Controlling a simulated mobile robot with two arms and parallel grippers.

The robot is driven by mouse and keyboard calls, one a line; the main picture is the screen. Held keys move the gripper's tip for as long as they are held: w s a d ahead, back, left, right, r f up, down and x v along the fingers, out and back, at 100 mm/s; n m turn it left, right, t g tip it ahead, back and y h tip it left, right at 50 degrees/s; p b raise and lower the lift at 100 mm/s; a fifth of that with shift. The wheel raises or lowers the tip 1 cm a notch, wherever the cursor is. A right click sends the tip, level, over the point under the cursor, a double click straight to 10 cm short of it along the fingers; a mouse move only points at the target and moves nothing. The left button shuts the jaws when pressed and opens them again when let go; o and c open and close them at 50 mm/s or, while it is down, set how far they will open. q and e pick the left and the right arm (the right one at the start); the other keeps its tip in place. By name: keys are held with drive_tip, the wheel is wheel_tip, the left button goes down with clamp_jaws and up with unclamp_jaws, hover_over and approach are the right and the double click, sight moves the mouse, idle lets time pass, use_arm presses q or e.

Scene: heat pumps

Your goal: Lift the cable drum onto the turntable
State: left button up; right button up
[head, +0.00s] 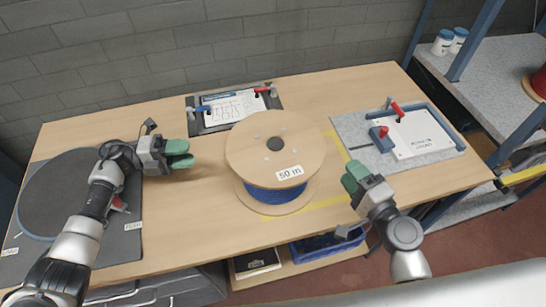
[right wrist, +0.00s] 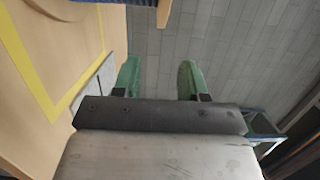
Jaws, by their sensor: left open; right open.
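The cable drum (head: 275,160) is a wooden spool wound with blue cable and labelled 50 m. It stands on the middle of the wooden table, within yellow tape lines. The turntable (head: 62,190) is a dark round disc on a dark base at the table's left end, partly hidden behind my left arm. My left gripper (head: 188,154) is open and empty, between turntable and drum, apart from the drum. My right gripper (head: 352,178) is open and empty, a little right of the drum. In the right wrist view its green fingers (right wrist: 158,78) are apart with nothing between them.
A grey board with a white plate and red clamps (head: 415,135) lies at the right. A shelf with white jars (head: 443,42) and a red spool (head: 539,84) stands further right.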

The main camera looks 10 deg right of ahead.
sight(227, 149)
use_arm(q)
drive_tip(key=d, duration=1.1)
drive_tip(key=shift+s, duration=0.1)
use_arm(e)
drive_tip(key=x, duration=1.1)
drive_tip(key=shift+s, duration=0.1)
use_arm(q)
drive_tip(key=shift+a, duration=0.1)
clamp_jaws()
use_arm(e)
clamp_jaws()
use_arm(q)
drive_tip(key=shift+f, duration=0.1)
use_arm(e)
drive_tip(key=shift+f, duration=0.1)
